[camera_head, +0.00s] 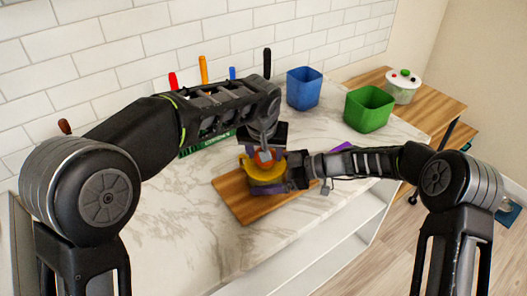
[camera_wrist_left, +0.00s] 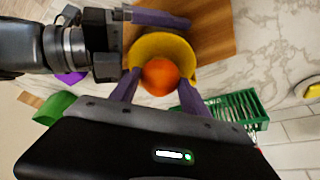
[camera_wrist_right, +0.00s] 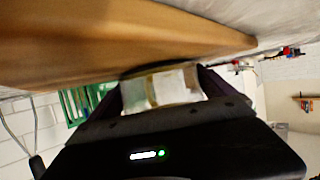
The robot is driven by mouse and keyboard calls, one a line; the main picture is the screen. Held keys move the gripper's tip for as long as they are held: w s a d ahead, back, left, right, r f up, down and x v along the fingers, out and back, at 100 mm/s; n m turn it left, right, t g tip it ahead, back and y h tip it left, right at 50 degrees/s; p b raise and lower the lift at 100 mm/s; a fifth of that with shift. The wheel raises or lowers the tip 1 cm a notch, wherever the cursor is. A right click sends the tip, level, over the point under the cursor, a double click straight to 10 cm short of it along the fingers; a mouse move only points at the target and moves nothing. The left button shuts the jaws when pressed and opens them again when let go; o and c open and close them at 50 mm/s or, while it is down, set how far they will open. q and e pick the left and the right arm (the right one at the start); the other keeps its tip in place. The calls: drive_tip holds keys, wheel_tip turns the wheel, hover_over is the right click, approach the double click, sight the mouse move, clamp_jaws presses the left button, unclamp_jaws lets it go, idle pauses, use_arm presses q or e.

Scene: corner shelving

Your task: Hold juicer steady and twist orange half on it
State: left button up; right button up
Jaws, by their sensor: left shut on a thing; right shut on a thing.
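The yellow juicer (camera_head: 262,176) stands on a wooden board (camera_head: 232,198) on the marble counter. Its yellow bowl (camera_wrist_left: 178,45) also shows in the left wrist view. My left gripper (camera_head: 264,153) is over the juicer from above, shut on the orange half (camera_wrist_left: 160,77), which sits within the bowl's outline. My right gripper (camera_head: 285,178) reaches in from the right and is shut on the juicer's body; in the right wrist view the pale body (camera_wrist_right: 160,88) is between its fingers, just by the board. The contact between orange and juicer cone is hidden.
A blue bin (camera_head: 303,90) and a green bin (camera_head: 368,109) stand behind to the right. A white pot (camera_head: 403,86) is on the wooden side surface. A green rack (camera_wrist_left: 235,110) is behind my left arm, near the tiled wall. The counter's front left is clear.

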use_arm(q)
drive_tip(key=shift+s+f+n+y, duration=0.15)
drive_tip(key=shift+n+y, duration=0.1)
drive_tip(key=shift+n, duration=0.25)
drive_tip(key=shift+f+n+y, duration=0.15)
drive_tip(key=shift+n+y, duration=0.1)
drive_tip(key=shift+n, duration=0.25)
use_arm(e)
drive_tip(key=shift+r, duration=0.15)
use_arm(q)
drive_tip(key=m, duration=0.1)
drive_tip(key=m+h, duration=0.1)
drive_tip(key=m, duration=0.1)
drive_tip(key=m+h, duration=0.1)
drive_tip(key=m, duration=0.1)
drive_tip(key=shift+a+g, duration=0.25)
drive_tip(key=shift+g, duration=0.05)
use_arm(e)
drive_tip(key=shift+a, duration=0.1)
use_arm(q)
drive_tip(key=m+h, duration=0.1)
drive_tip(key=m, duration=0.2)
drive_tip(key=m+g+h, duration=0.1)
drive_tip(key=m, duration=0.2)
drive_tip(key=shift+w+a+g, duration=0.15)
drive_tip(key=shift+w+g, duration=0.05)
drive_tip(key=shift+g, duration=0.1)
use_arm(e)
drive_tip(key=shift+w, duration=0.1)
